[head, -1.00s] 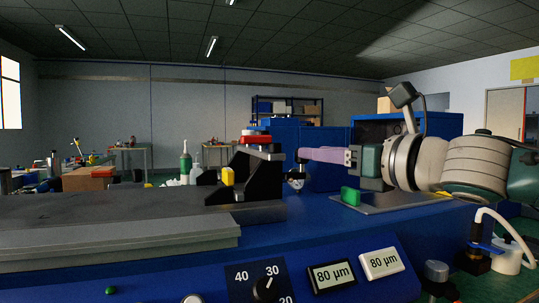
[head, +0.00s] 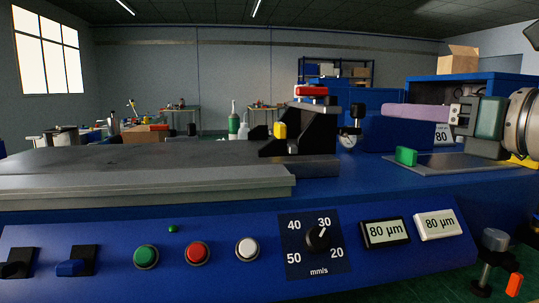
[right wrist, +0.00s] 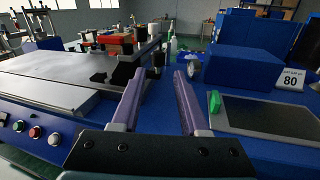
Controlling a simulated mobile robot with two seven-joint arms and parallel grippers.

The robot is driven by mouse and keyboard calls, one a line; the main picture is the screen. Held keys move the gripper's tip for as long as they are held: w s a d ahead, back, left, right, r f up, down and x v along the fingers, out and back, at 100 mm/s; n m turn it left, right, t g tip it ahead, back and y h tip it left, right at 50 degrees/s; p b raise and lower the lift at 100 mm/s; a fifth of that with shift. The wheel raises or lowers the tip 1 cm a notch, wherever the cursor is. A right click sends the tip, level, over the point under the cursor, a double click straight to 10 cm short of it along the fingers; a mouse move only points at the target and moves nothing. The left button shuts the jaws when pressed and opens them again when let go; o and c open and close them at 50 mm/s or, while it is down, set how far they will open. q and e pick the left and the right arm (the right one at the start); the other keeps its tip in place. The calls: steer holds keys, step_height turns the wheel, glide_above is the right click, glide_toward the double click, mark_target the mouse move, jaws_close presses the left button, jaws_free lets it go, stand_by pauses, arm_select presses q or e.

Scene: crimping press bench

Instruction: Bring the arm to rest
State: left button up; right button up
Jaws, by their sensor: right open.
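My right gripper (head: 384,110) shows at the right of the head view, with a light purple finger pointing left. It hangs in the air above the blue bench, to the right of the black press block (head: 310,130). In the right wrist view its two purple fingers stand apart (right wrist: 160,76) with nothing between them. The gripper is open and empty. The wrist and forearm run out of the right edge of the head view. My left gripper is not in either view.
A small green piece (head: 406,156) stands by a grey plate (head: 470,162) below the gripper. A round dial gauge (head: 348,141) is beside the press block. A blue box (head: 390,132) stands behind. A panel with buttons and a speed knob (head: 317,238) runs along the front.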

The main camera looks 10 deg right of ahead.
steer(key=s+a+f+n+g+h+p, duration=0.1)
steer(key=s+a+n+g+h+p, duration=0.15)
steer(key=s+n+g+p, duration=0.8)
steer(key=s+a+f+n+g+h+p, duration=0.3)
steer(key=s+n+p, duration=0.9)
steer(key=s+n, duration=1.1)
steer(key=w+a+r+n+p, duration=0.1)
steer(key=w+r+n+p, duration=0.1)
steer(key=r+p, duration=3.5)
steer(key=shift+w+r+y, duration=0.35)
steer(key=shift+w+r, duration=0.15)
steer(key=shift+r, duration=0.05)
steer(key=shift+a+f, duration=0.1)
